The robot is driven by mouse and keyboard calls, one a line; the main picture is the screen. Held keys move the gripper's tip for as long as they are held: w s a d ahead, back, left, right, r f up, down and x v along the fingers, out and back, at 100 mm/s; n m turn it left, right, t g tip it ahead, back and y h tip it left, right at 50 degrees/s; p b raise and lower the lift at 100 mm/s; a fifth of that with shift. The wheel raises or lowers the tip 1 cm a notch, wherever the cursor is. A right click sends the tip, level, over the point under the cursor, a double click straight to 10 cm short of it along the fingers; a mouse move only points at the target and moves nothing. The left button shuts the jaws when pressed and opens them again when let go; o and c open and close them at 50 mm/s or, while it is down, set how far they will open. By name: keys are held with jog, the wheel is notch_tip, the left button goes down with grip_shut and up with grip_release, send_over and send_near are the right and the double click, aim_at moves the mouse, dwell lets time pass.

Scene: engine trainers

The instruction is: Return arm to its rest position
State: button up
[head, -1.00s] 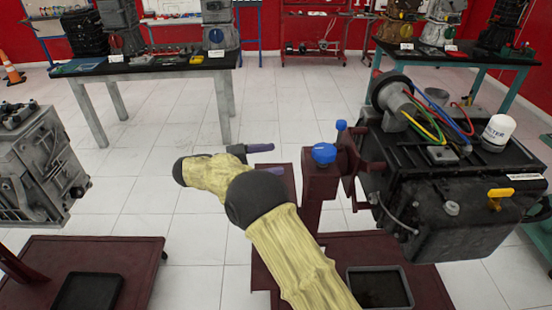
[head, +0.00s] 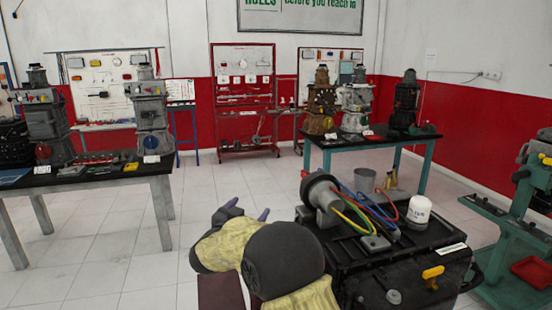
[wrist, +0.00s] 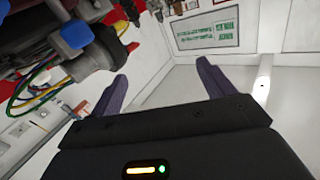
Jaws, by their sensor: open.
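My gripper (head: 246,213) is in the lower middle of the head view, at the end of my yellow-sleeved arm (head: 228,246). Its two purple fingers stand apart with nothing between them. In the wrist view my gripper (wrist: 165,85) also shows open and empty, its fingers spread wide against the white wall. The black engine trainer (head: 415,262) stands just right of my arm in the head view. My arm hides part of its left side.
The engine carries a white filter (head: 418,212), a yellow handle (head: 433,272) and coloured hoses. A table (head: 90,178) with transmissions stands left, another (head: 370,140) behind. A green stand (head: 515,215) is at right. The tiled floor (head: 110,235) left of my arm is clear.

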jog(key=s+d+f+n+g+y+p, duration=0.3)
jog(key=s+d+n+g+y, duration=0.4)
jog(key=s+d, duration=0.4)
jog(key=s+d+f+g, duration=0.2)
jog(key=s+d, duration=0.2)
jog(key=s, duration=0.3)
jog(key=s+d+f+g+p, duration=0.1)
jog(key=s+d+f+g, duration=0.1)
jog(key=s, duration=0.6)
jog(key=s+d+f+m+g+p, duration=0.1)
jog(key=s+d+f+g, duration=0.2)
jog(key=s+d, duration=0.3)
jog(key=shift+s+d, duration=0.25)
jog(key=shift+s, duration=1)
